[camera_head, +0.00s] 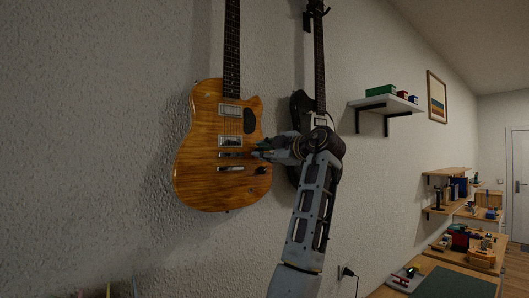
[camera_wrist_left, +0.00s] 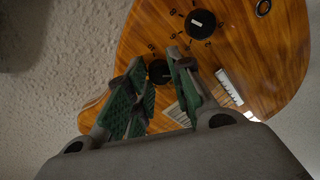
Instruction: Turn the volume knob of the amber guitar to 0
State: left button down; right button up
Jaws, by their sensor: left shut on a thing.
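The amber guitar (camera_head: 205,150) hangs on the wall, its neck pointing up. My left gripper (camera_head: 260,154) is at its lower right side, near the bridge. In the wrist view my left gripper's green-padded fingers (camera_wrist_left: 158,66) are closed around a black knob (camera_wrist_left: 160,72) on the amber body (camera_wrist_left: 265,50); the fingers partly hide the knob and the marks around it. A second black knob (camera_wrist_left: 202,24) with a white pointer line and a ring of numbers is clear of the fingers. It also shows below the gripper in the head view (camera_head: 262,170). My right gripper is not in view.
A dark guitar (camera_head: 300,104) hangs just right of the amber one, partly behind my arm. A wall shelf (camera_head: 375,103) with small boxes is farther right. Workbenches (camera_head: 470,258) stand at the lower right. The wall left of the amber guitar is bare.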

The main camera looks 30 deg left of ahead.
pick_arm(q)
jog(key=c, duration=1.2)
grip_release()
jog(key=shift+c, duration=0.2)
jog(key=v, duration=1.2)
jog(key=shift+f, duration=0.1)
